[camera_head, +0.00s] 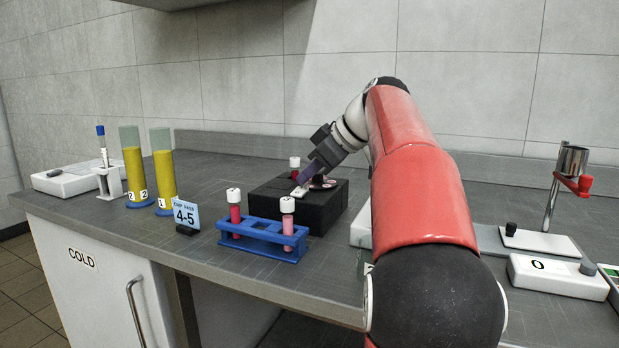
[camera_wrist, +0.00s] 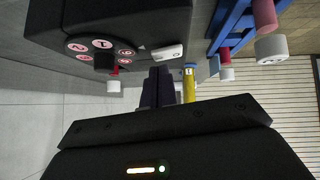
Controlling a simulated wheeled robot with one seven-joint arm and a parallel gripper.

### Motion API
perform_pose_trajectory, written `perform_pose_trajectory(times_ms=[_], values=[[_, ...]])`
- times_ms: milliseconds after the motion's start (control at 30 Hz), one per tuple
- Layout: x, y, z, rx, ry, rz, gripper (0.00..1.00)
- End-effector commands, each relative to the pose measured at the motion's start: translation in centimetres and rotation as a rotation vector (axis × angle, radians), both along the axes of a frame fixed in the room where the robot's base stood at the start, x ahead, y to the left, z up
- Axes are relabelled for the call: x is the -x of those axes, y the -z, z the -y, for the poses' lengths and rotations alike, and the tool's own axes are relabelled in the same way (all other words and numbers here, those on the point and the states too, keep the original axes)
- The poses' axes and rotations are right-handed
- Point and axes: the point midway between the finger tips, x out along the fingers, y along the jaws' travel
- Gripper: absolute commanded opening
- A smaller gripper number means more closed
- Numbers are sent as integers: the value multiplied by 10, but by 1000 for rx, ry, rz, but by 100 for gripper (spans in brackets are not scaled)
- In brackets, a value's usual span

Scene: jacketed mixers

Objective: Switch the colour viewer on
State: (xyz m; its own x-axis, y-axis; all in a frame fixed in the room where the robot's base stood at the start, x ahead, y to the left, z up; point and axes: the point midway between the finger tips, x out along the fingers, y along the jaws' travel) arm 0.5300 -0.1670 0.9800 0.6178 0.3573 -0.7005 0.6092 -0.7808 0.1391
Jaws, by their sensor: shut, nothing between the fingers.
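The colour viewer, a black box (camera_head: 325,212), stands on the grey bench behind the blue rack. In the wrist view the viewer (camera_wrist: 70,25) has several pink numbered discs (camera_wrist: 102,44) on its top and a small white rocker switch (camera_wrist: 168,52) with a mark on it. My gripper (camera_head: 303,184) reaches down over the viewer's top, close to the switch (camera_head: 299,192). In the wrist view my shut, empty gripper (camera_wrist: 160,72) has its fingertips just beside the switch; I cannot tell whether they touch it. A white-capped red vial (camera_head: 295,163) shows at the viewer's far side.
A blue rack (camera_head: 262,238) with two white-capped vials stands in front of the viewer. A sign reading 4-5 (camera_head: 186,215) and two yellow cylinders (camera_head: 165,180) stand left. A white device (camera_head: 555,276) and a stand (camera_head: 540,240) are right. My arm hides part of the bench.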

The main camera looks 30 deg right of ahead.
Motion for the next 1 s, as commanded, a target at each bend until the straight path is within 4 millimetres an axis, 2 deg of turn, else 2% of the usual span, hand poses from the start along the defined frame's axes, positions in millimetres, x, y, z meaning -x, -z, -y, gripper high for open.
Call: perform_pose_trajectory(times_ms=[100,433,567,1000], values=[[0,6,1,0,0,0,0],[0,6,1,0,0,0,0],[0,16,0,0,0,0,0],[3,15,-3,-1,-1,-6,0]])
